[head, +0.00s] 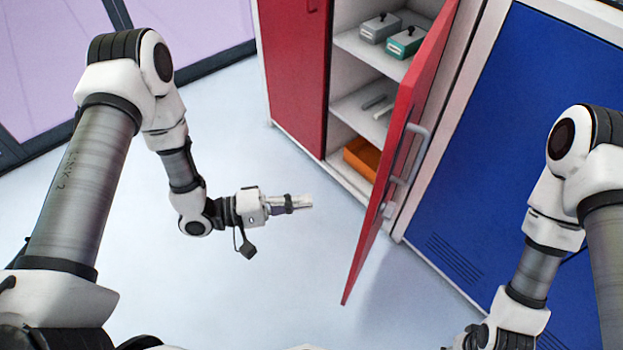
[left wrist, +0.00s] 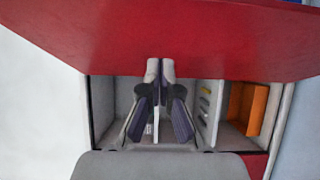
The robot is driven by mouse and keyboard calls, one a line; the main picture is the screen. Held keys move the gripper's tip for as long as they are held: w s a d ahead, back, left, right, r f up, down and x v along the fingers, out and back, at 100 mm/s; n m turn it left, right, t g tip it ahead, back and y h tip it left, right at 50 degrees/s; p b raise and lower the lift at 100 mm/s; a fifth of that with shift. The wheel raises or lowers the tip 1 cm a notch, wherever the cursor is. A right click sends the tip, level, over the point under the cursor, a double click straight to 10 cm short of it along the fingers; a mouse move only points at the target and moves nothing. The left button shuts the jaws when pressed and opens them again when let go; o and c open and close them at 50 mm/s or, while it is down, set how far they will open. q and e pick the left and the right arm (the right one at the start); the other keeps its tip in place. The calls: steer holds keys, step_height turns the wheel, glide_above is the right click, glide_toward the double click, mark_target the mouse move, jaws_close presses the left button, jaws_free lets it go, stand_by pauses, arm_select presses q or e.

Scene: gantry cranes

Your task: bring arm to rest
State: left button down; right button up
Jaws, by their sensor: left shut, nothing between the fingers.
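My left arm reaches in from the left in the head view. Its gripper (head: 304,201) is out in front of the red cabinet, left of the open door, over the pale floor. The gripper is shut and empty. In the left wrist view its two fingers (left wrist: 161,66) meet at the tips, with the cabinet interior behind them. My right arm comes in from the right and bends down to the bottom edge. Its gripper is out of the frame.
The red cabinet door (head: 398,165) stands open, its lower corner jutting toward me. Shelves hold a grey box (head: 380,28), a teal box (head: 405,43) and an orange bin (head: 362,158). A blue cabinet (head: 530,130) stands right. Floor (head: 290,270) below my left gripper is clear.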

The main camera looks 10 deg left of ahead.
arm_select(q)
steer(key=s, duration=0.1)
steer(key=s+a, duration=0.1)
steer(key=s, duration=0.2)
steer(key=shift+s+a+r, duration=0.1)
steer(key=shift+s+a, duration=0.15)
steer(key=shift+a, duration=0.05)
arm_select(e)
steer(key=shift+d+r, duration=0.1)
steer(key=shift+d, duration=0.2)
arm_select(q)
steer(key=shift+r, duration=0.1)
arm_select(e)
steer(key=shift+r, duration=0.1)
